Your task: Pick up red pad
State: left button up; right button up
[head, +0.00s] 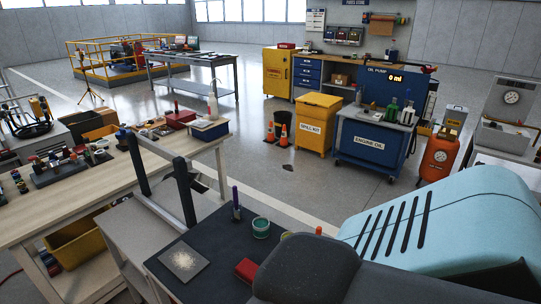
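A small red block-like pad (246,270) lies on the dark top of a near work surface (203,289), at the bottom middle of the head view. It sits right of a square grey plate (184,262) with a pale speckled patch. A large dark rounded shape (312,268) stands just right of the pad, close to the camera; I cannot tell what it is. I cannot make out either gripper in this view.
A green-rimmed cup (261,227) and a dark upright marker-like item (236,203) stand behind the pad. Two dark upright bars (185,192) rise at the surface's left. A teal slotted cover (440,225) fills the right. A cluttered wooden workbench (60,205) is at left.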

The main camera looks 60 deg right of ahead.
aim_at(246, 270)
jog(key=k+l, duration=0.45)
jog(key=l, duration=0.25)
jog(key=k+l, duration=0.25)
jog(key=l, duration=0.1)
